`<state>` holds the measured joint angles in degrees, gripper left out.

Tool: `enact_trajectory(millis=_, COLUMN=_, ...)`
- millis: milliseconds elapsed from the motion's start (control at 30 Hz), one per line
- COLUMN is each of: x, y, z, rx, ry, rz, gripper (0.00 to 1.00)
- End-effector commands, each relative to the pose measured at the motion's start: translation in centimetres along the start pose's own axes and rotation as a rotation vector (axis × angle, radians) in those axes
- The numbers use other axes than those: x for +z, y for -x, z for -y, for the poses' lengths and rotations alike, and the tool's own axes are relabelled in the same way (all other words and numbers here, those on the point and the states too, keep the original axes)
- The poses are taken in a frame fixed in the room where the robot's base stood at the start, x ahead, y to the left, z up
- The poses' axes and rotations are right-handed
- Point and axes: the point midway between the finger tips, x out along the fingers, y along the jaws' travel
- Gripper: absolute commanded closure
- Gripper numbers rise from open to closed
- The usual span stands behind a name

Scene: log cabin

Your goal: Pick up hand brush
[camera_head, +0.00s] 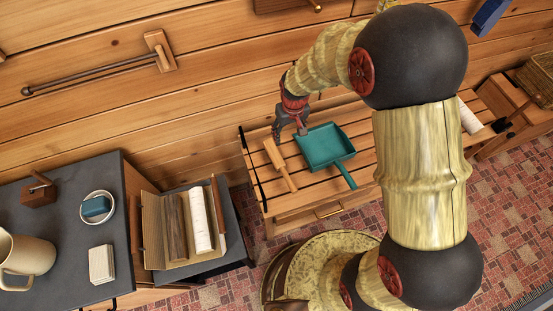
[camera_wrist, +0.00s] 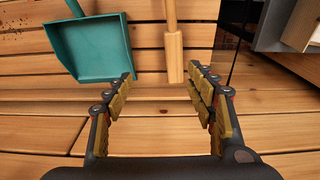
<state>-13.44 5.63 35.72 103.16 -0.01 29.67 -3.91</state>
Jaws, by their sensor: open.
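The hand brush (camera_head: 273,154) is light wood with a wide block and a thin handle. It lies on the slatted wooden bench (camera_head: 365,127), left of a teal dustpan (camera_head: 322,147) and apart from it. My gripper (camera_head: 290,132) is open and empty near the wall-side end of the brush and dustpan. In the wrist view the brush (camera_wrist: 174,58) is ahead of my gripper (camera_wrist: 160,76), with its block end closest to the fingers and its handle pointing away. The dustpan (camera_wrist: 90,48) is ahead on the left there. The brush's bristles cannot be seen.
The log wall (camera_head: 215,115) rises directly behind the bench. On the left, a dark-topped cabinet (camera_head: 50,220) holds a jug (camera_head: 28,255) and a dish (camera_head: 97,207). A box with rolls (camera_head: 158,255) stands between cabinet and bench. A white roll (camera_head: 469,118) lies at the bench's right end.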

Motion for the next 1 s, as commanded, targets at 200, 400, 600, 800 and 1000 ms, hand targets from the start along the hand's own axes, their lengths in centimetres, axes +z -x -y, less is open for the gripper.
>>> enact_trajectory(millis=200, x=1.2, y=-10.0, z=2.4, rx=-0.009, ry=0.059, rz=0.08, gripper=0.44)
enact_trajectory(millis=400, x=2.0, y=-13.6, z=3.2, rx=-0.011, ry=0.078, rz=0.102, gripper=0.44)
enact_trajectory(millis=600, x=2.3, y=-15.7, z=3.2, rx=-0.011, ry=0.079, rz=0.102, gripper=0.44)
enact_trajectory(millis=800, x=2.6, y=-17.1, z=3.2, rx=-0.011, ry=0.079, rz=0.103, gripper=0.44)
enact_trajectory(millis=1000, x=3.2, y=-20.1, z=3.3, rx=-0.011, ry=0.078, rz=0.104, gripper=0.44)
